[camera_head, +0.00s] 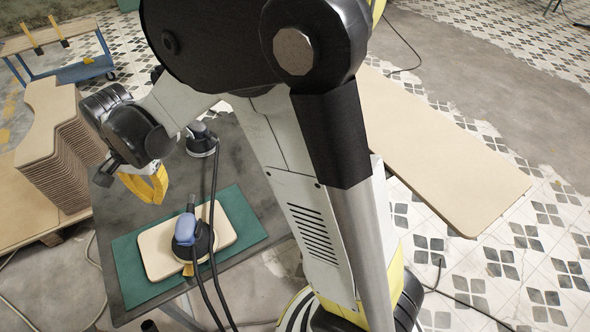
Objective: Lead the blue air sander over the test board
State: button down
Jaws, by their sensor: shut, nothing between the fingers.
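The blue air sander (186,229) stands on the tan test board (158,250), near its middle, with dark hoses running from it toward the front. The board has rounded corners and lies on a green mat (127,262) on the dark table (125,213). My gripper (153,190), with yellow fingers, is above the table, behind and to the left of the sander and apart from it. Its fingers are shut and empty.
A second sander (201,142) stands farther back on the table, with a hose. Stacked curved boards (62,150) are at the left. A blue cart (75,68) stands behind them. A long tan panel (425,145) lies at the right.

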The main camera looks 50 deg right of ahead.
jog(key=shift+f+b, duration=1.05)
jog(key=shift+f, duration=0.4)
dwell(1.4)
jog(key=c, duration=1.7)
grip_release()
jog(key=r, duration=1.2)
jog(key=shift+s+d, duration=0.25)
jog(key=shift+d, duration=0.05)
